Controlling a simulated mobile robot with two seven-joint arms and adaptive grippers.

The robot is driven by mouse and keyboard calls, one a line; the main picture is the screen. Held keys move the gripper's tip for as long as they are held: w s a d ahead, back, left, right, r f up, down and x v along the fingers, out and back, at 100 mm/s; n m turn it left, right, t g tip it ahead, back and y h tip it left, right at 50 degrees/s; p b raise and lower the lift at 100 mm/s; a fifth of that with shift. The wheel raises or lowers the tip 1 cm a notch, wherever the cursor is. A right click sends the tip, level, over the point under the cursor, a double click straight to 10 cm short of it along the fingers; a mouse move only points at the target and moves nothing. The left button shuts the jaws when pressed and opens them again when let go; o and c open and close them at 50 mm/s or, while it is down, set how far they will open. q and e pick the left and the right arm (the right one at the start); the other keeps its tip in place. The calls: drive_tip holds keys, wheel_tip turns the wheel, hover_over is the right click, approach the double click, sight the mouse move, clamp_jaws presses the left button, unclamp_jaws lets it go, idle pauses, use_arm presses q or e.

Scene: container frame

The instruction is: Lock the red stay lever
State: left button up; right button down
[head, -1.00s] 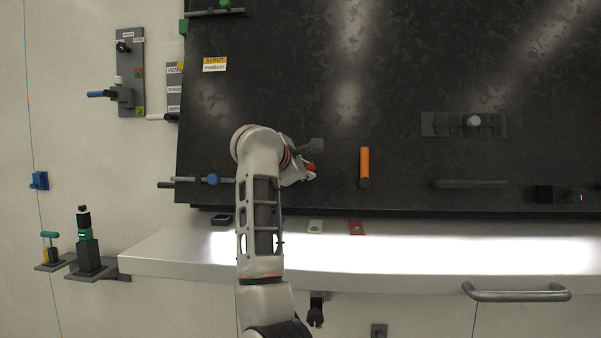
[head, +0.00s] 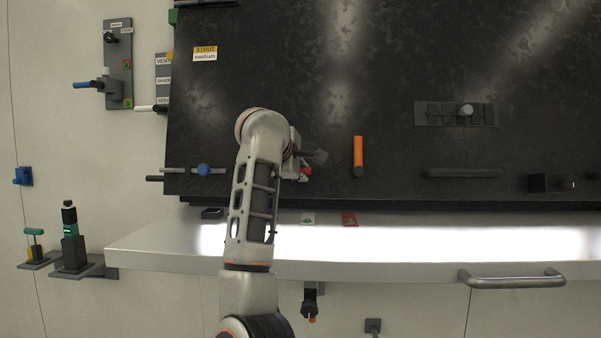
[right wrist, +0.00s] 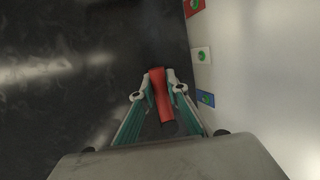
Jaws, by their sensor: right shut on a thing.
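The red stay lever (right wrist: 160,94) lies between the two fingers of my right gripper (right wrist: 160,88) in the right wrist view. The fingers are shut on it, one on each side, and its dark end (right wrist: 169,128) points toward the camera. In the head view a small red part (head: 305,172) shows at my right gripper (head: 304,163), low on the dark panel (head: 400,80). My arm and gripper hide most of the lever and its mount there. My left gripper is not in view.
An orange handle (head: 358,152) stands on the panel right of the gripper. A blue-knobbed bar (head: 203,170) is at its left. Below runs a pale shelf (head: 420,242) with red (head: 349,219) and white (head: 308,218) tags. A blue tag (right wrist: 206,98) shows in the wrist view.

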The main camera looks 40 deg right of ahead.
drive_tip(key=shift+f, duration=0.15)
drive_tip(key=c, duration=2)
unclamp_jaws()
drive_tip(key=shift+o, duration=0.2)
wheel_tip(320, 180, up, 10)
drive_tip(key=shift+r, duration=0.1)
drive_tip(key=s+a+r+p, duration=0.1)
drive_tip(key=s+a, duration=0.3)
drive_tip(key=a, duration=0.4)
drive_tip(key=shift+r, duration=0.1)
